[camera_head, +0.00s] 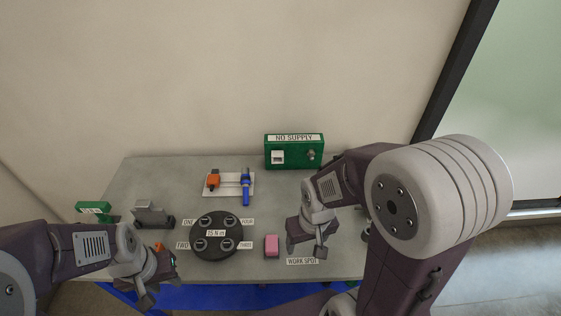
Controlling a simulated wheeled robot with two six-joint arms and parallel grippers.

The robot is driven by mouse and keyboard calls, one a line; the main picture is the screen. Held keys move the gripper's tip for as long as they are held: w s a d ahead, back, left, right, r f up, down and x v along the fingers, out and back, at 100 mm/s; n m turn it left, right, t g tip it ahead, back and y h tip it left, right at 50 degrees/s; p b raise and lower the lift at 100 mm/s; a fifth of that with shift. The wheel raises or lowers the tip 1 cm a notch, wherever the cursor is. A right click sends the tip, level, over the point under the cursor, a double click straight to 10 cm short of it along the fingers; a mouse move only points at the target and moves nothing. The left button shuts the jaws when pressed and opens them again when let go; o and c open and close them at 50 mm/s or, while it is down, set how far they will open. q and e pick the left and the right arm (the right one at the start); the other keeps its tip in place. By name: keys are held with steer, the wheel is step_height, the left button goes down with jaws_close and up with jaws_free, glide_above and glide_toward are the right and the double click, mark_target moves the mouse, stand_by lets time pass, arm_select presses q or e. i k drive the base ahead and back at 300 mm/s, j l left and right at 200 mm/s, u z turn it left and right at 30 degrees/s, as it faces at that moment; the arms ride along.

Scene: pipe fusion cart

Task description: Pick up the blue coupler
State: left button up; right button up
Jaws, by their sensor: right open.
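A long blue piece (246,188) lies at the right side of a white holder plate (223,192) at the back middle of the table. It is the clearest blue object on the tabletop, but I cannot tell for sure that it is the coupler. My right gripper (306,247) is open above the front right of the table, near the WORK SPOT label, with nothing seen between its fingers. My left gripper (158,284) is over the front left edge. Its fingers are partly hidden, and small orange and teal bits show beside it.
A black round turntable (216,250) with numbered spots stands mid-table, a pink block (271,245) to its right. An orange piece (212,180) sits on the white plate. A green NO SUPPLY box (294,157) stands at the back. A grey metal block (151,216) is at left.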

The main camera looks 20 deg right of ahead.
mark_target(244, 178)
steer(key=i+j+z, duration=0.1)
steer(key=i+j, duration=0.45)
steer(key=j, duration=0.2)
steer(key=i+j+z, duration=0.15)
steer(key=i+j, duration=0.4)
steer(key=j, duration=0.2)
steer(key=z, duration=0.05)
